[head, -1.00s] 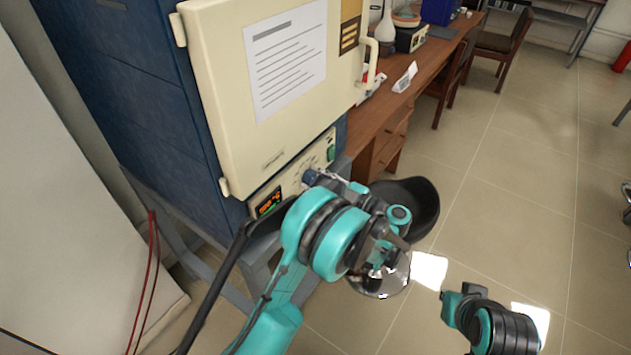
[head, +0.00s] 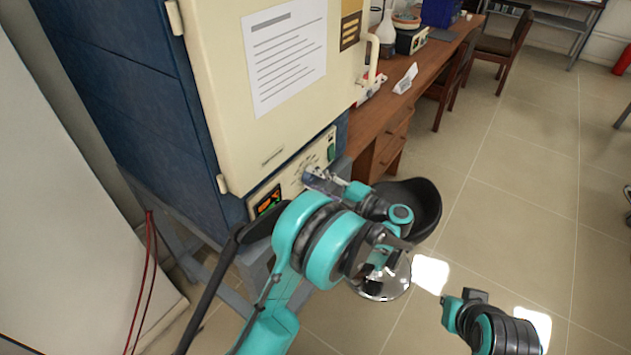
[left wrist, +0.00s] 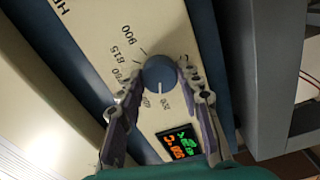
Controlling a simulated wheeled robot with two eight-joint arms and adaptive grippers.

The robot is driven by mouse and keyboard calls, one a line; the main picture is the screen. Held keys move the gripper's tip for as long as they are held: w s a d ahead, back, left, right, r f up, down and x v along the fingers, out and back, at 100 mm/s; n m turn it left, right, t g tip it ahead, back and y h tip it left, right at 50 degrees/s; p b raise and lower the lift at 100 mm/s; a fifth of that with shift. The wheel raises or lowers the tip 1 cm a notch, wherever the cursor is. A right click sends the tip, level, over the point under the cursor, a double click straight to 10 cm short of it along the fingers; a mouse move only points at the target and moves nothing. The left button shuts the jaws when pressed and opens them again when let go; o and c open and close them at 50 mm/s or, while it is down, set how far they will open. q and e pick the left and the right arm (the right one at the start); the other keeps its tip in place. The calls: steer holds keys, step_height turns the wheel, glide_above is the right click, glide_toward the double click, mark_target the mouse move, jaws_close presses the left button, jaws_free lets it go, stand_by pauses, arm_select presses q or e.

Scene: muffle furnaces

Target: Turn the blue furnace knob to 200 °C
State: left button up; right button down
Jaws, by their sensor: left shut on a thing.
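The blue furnace knob (left wrist: 160,74) sits on the cream control panel, among printed scale numbers such as 900 and 815. My left gripper (left wrist: 161,80) has one finger on each side of the knob and is shut on it. In the head view my left gripper (head: 322,181) reaches the panel below the furnace door, and its fingers largely hide the knob. A lit display (left wrist: 180,142) with green and orange digits sits beside the knob; the digits are too blurred to read surely. It also shows in the head view (head: 269,202). My right gripper is not visible.
The furnace's cream door (head: 235,115) is shut above the panel, with a handle (head: 371,62) at its right. A wooden desk (head: 425,85) with glassware stands to the right. Part of my right arm (head: 490,325) shows low at the right, over open tiled floor.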

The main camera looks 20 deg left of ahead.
arm_select(q)
steer(key=shift+n, duration=0.6)
steer(key=o, duration=1.2)
steer(key=shift+c, duration=0.2)
steer(key=shift+d, duration=0.1)
steer(key=v, duration=1.1)
steer(key=shift+s+d, duration=0.15)
steer(key=shift+d, duration=0.25)
